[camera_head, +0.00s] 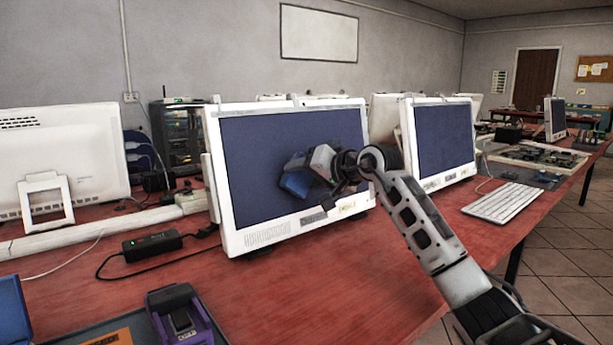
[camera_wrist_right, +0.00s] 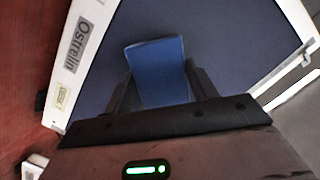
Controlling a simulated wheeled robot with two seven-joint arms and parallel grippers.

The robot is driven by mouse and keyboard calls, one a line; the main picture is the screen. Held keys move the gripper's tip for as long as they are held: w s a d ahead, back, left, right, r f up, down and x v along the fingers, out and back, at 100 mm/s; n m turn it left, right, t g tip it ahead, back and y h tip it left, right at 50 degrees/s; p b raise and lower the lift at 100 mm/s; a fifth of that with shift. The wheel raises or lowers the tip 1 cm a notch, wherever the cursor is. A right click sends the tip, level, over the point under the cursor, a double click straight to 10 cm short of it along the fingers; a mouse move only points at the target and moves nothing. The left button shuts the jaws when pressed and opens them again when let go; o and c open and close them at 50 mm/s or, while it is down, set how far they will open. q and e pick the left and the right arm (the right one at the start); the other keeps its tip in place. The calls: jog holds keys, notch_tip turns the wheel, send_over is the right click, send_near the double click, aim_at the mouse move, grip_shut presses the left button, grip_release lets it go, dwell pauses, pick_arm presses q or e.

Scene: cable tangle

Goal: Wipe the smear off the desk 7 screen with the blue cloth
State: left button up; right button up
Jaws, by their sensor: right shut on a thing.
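My right gripper (camera_head: 305,172) is in front of the screen's lower right half, shut on the blue cloth (camera_head: 296,184). In the right wrist view the cloth (camera_wrist_right: 157,75) lies flat between the fingers, over the dark screen (camera_wrist_right: 215,30). The cloth is at or very close to the glass; contact cannot be told. No clear smear can be made out; a darker patch around the gripper may be shadow. My left gripper is out of view.
A second monitor (camera_head: 445,140) stands close on the right, with a white keyboard (camera_head: 502,202) beyond my right arm. A black power adapter (camera_head: 152,245) and cables lie left of the monitor. A purple device (camera_head: 180,315) sits front left. The desk (camera_head: 330,285) before the monitor is clear.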

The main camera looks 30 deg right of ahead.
jog(key=shift+p+x, duration=0.45)
jog(key=shift+x, duration=0.55)
jog(key=shift+d+r, duration=0.15)
jog(key=shift+d, duration=0.05)
jog(key=shift+w+d+r+p, duration=0.1)
jog(key=shift+d+r+p, duration=0.2)
jog(key=shift+d, duration=0.5)
jog(key=shift+w+d+r+p, duration=0.1)
jog(key=shift+d+r+p, duration=0.2)
jog(key=shift+d, duration=0.5)
jog(key=w+d+r+p, duration=0.1)
jog(key=d+r+p, duration=0.1)
jog(key=d, duration=0.4)
jog(key=shift+w+d+p, duration=0.15)
jog(key=shift+d+p, duration=0.1)
jog(key=shift+p, duration=0.2)
jog(key=shift+s+a+f+b, duration=0.3)
jog(key=shift+a+f, duration=0.25)
jog(key=shift+a, duration=1.1)
jog(key=shift+s+a+f+b, duration=0.25)
jog(key=shift+a+f, duration=0.3)
jog(key=shift+a, duration=1.15)
jog(key=shift+s+a+f+b, duration=0.3)
jog(key=shift+a+f, duration=0.3)
jog(key=shift+a, duration=1.05)
